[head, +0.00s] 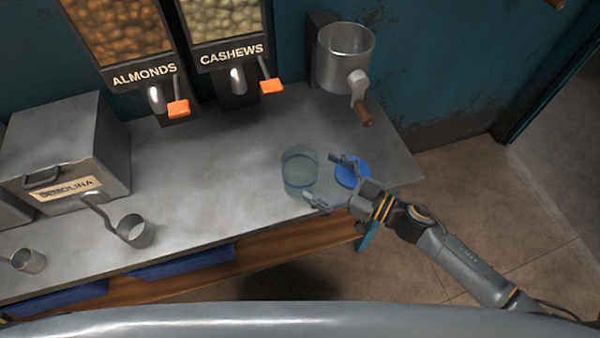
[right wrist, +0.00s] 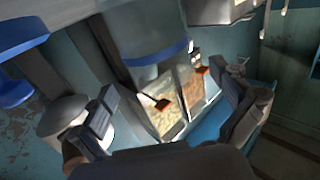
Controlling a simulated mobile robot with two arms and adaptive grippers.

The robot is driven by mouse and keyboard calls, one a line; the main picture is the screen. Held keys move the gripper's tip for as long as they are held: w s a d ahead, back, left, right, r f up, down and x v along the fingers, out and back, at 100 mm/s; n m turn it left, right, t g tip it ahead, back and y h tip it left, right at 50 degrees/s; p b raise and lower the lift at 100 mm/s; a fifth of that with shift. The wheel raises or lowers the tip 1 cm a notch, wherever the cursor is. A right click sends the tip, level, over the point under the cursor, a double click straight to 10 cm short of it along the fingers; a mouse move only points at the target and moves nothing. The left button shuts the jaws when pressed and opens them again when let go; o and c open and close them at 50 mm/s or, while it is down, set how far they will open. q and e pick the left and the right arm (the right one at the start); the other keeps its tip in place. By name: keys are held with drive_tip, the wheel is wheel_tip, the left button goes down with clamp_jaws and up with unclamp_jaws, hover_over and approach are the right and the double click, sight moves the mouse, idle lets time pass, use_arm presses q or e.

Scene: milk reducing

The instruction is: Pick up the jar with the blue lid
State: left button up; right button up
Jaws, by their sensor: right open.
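A clear, bluish glass jar (head: 299,166) stands upright on the grey counter, with a blue ring low on it. A round blue lid (head: 351,171) lies to its right, apart from the jar and partly covered by my right gripper. My right gripper (head: 320,179) is open in the head view, its fingers pointing left at the jar, with the jar just beyond the fingertips. In the right wrist view, the open fingers (right wrist: 168,112) stand either side of a see-through shape with blue edges, likely the jar; contact cannot be told. My left gripper is not in view.
Almond (head: 125,35) and cashew (head: 221,20) dispensers with orange levers hang on the wall behind. A metal grinder (head: 345,58) with a crank is at the back right. A semolina bin (head: 68,150) and a metal scoop (head: 136,231) are at left. The counter's middle is clear.

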sight(286, 159)
drive_tip(key=x, duration=0.5)
drive_tip(key=shift+w+a+f, duration=0.15)
drive_tip(key=shift+f, duration=0.2)
drive_tip(key=c, duration=1.2)
